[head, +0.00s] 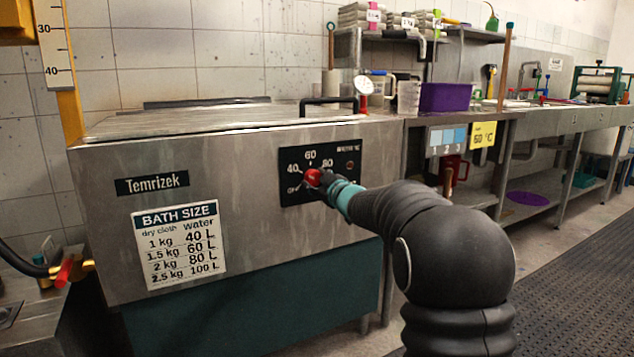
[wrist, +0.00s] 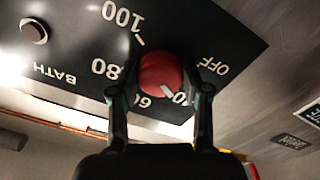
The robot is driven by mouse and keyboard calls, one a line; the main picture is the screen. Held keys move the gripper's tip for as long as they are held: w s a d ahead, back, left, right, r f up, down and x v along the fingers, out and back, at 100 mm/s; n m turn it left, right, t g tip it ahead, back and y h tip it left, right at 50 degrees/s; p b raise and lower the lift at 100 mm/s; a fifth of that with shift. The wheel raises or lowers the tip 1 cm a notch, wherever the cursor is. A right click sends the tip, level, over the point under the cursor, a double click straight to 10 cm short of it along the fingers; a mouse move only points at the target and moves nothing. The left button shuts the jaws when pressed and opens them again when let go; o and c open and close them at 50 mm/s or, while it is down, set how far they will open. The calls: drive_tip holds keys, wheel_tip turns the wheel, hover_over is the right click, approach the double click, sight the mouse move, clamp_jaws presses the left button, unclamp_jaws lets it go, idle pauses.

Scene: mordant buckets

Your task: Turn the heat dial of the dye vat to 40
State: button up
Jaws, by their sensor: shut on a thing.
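The dye vat (head: 240,250) is a big steel box with a black dial panel (head: 290,160) on its front. In the head view the red heat dial (head: 313,177) is partly covered by my gripper (head: 321,183). In the wrist view, upside down, my gripper (wrist: 161,90) has one finger on each side of the round red dial (wrist: 158,72) and is shut on it. The dial's white mark (wrist: 167,90) slants toward the partly hidden 40, between 60 and OFF. I cannot tell whether it lines up exactly.
A pipe with a round gauge (head: 363,85) stands at the vat's right top edge. A bench with a purple bin (head: 442,97) and a yellow 60 °C card (head: 482,135) is to the right. A dark mat (head: 580,260) covers the floor at right.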

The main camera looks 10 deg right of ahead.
drive_tip(key=shift+r, duration=0.1)
drive_tip(key=o, duration=1.1)
drive_tip(key=shift+o, duration=0.2)
drive_tip(key=v, duration=1.2)
